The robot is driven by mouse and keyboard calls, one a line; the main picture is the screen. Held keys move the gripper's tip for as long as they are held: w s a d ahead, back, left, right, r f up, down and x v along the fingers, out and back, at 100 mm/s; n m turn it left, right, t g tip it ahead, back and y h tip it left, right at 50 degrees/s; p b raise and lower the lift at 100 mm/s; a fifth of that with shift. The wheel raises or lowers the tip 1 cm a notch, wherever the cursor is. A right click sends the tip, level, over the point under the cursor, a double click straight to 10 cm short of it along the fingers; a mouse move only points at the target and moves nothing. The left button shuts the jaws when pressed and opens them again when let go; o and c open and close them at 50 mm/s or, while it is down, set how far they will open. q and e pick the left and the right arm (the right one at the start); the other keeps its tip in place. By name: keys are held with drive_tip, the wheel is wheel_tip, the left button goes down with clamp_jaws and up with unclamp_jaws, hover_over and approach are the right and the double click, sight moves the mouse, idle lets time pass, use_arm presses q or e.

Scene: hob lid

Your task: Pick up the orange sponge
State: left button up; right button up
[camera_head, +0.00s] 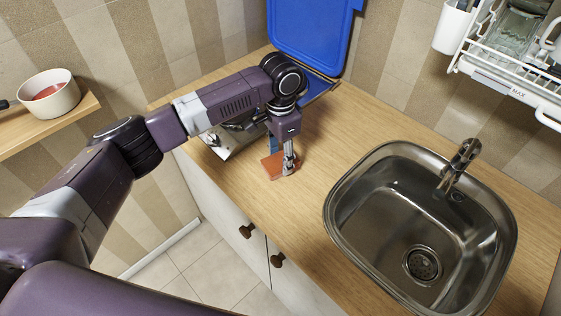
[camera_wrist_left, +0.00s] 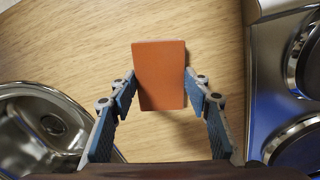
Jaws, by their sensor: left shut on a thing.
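The orange sponge (camera_head: 271,166) is a flat orange block at the counter's front edge, between the hob and the sink. My left gripper (camera_head: 287,163) points down at it and partly hides it in the head view. In the left wrist view the sponge (camera_wrist_left: 160,75) sits between the two blue-padded fingers of this gripper (camera_wrist_left: 159,88), which is shut on its sides. I cannot tell whether the sponge touches the counter or is slightly above it. My right gripper is in neither view.
The hob (camera_head: 232,142) lies left of the sponge, with its blue lid (camera_head: 310,35) raised against the wall. The steel sink (camera_head: 345,190) and tap (camera_head: 460,163) are to the right. A dish rack (camera_head: 510,75) hangs above. A pot (camera_head: 48,95) stands on a left shelf.

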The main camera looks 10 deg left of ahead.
use_arm(q)
drive_tip(key=shift+r, duration=0.1)
drive_tip(key=shift+w+r, duration=0.1)
drive_tip(key=shift+r, duration=0.2)
wheel_tip(320, 180, up, 14)
drive_tip(key=b, duration=0.3)
wheel_tip(320, 180, up, 5)
hover_over(281, 160)
drive_tip(key=shift+r+p, duration=0.1)
drive_tip(key=shift+p, duration=0.35)
